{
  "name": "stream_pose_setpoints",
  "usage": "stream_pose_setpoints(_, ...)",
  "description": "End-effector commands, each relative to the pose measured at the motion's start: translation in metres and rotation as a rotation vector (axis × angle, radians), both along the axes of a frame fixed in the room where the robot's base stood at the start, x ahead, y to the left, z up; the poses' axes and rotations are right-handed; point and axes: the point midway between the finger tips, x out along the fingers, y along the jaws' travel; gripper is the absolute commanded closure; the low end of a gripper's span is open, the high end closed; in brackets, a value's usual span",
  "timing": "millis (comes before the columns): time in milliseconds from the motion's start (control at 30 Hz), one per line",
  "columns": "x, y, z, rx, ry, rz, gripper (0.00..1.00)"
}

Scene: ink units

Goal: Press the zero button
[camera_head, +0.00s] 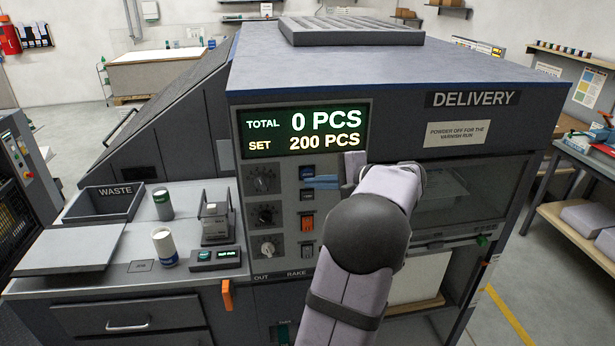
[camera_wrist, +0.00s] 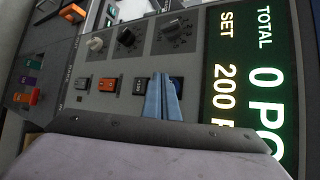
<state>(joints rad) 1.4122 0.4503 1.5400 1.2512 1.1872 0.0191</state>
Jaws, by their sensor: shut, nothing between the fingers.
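The dark control panel (camera_head: 283,215) carries a lit display (camera_head: 306,135) reading TOTAL 0 PCS and SET 200 PCS. Below the display is a blue button (camera_head: 307,171); it also shows in the wrist view (camera_wrist: 178,84), partly behind my fingers. Beside it is a dark button with a pale label (camera_wrist: 140,86). I cannot read which one is marked zero. My gripper (camera_head: 306,182) is shut and empty, its blue fingers pointing at the panel by the blue button. In the wrist view the fingertips (camera_wrist: 163,78) overlap that button's edge; I cannot tell whether they touch.
The left counter holds a waste bin (camera_head: 104,203), a white-topped can (camera_head: 164,247) and a small device (camera_head: 215,225). The delivery window (camera_head: 470,195) is to the right.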

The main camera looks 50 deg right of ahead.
Motion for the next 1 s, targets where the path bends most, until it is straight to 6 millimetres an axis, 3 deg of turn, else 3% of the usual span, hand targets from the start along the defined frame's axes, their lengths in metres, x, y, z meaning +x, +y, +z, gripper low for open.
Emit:
stream_pose_setpoints(500,-0.028,0.029,-0.001,-0.001,0.0,0.0,1.0)
stream_pose_setpoints(1000,-0.029,0.03,0.0,0.0,0.0,0.001,1.0)
